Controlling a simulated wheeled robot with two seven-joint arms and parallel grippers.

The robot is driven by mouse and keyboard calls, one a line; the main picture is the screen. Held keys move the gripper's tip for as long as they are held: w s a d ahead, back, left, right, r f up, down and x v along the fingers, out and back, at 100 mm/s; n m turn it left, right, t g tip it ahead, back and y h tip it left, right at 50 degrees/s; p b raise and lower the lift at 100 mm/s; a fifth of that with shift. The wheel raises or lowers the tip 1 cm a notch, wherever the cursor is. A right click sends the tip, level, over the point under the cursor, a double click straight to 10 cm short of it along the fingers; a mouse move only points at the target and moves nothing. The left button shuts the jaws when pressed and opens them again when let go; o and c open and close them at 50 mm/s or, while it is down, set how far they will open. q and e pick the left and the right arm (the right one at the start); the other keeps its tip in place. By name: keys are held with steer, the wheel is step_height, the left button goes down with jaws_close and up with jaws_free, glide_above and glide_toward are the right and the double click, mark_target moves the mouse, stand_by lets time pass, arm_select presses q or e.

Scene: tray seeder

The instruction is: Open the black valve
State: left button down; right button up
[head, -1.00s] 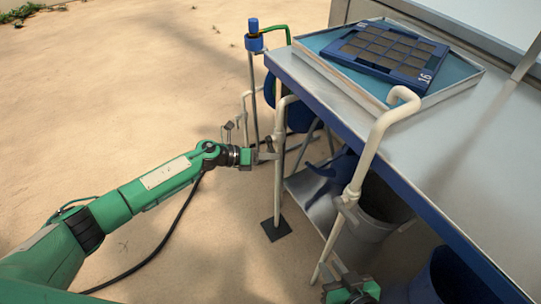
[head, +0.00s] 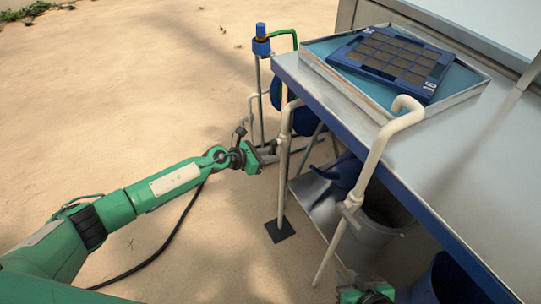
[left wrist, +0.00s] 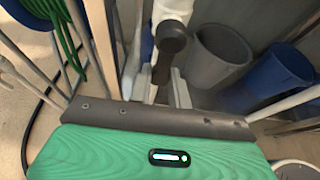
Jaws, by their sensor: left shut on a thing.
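The black valve (left wrist: 172,42) shows in the left wrist view as a dark round hub with a short lever on a white pipe (left wrist: 175,10). My left gripper (left wrist: 160,90) is shut on the lever, which sits between its pale fingers. In the head view my left gripper (head: 272,152) is tilted at the white standpipe (head: 285,120) left of the table; the valve itself is too small and covered to make out there. My right gripper (head: 365,294) shows only partly at the bottom edge, and its fingers cannot be made out.
The metal table (head: 440,150) with a seed tray (head: 430,88) stands on the right. A second white pipe (head: 375,150) bends over its edge. A grey bucket (head: 380,215) and a blue bin (head: 447,280) stand below. Sandy floor on the left is open.

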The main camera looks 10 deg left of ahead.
arm_select(q)
steer(key=shift+a, duration=0.1)
arm_select(e)
steer(key=shift+d, duration=0.1)
stand_by(0.4)
arm_select(q)
steer(key=c, duration=1.3)
jaws_free()
steer(key=p+v, duration=0.1)
steer(key=v, duration=1.2)
steer(key=shift+s+a+r, duration=0.15)
steer(key=shift+s+a, duration=0.05)
steer(key=shift+a, duration=0.1)
arm_select(e)
steer(key=shift+s+d+r+g+h, duration=0.15)
steer(key=shift+s+d+g+h, duration=0.2)
steer(key=shift+s+d+g, duration=0.25)
steer(key=shift+s+d+r+g+h, duration=0.1)
steer(key=shift+s+d+g+h, duration=0.2)
steer(key=shift+d+g, duration=0.35)
arm_select(q)
steer(key=shift+d, duration=0.1)
arm_select(e)
steer(key=shift+d, duration=0.1)
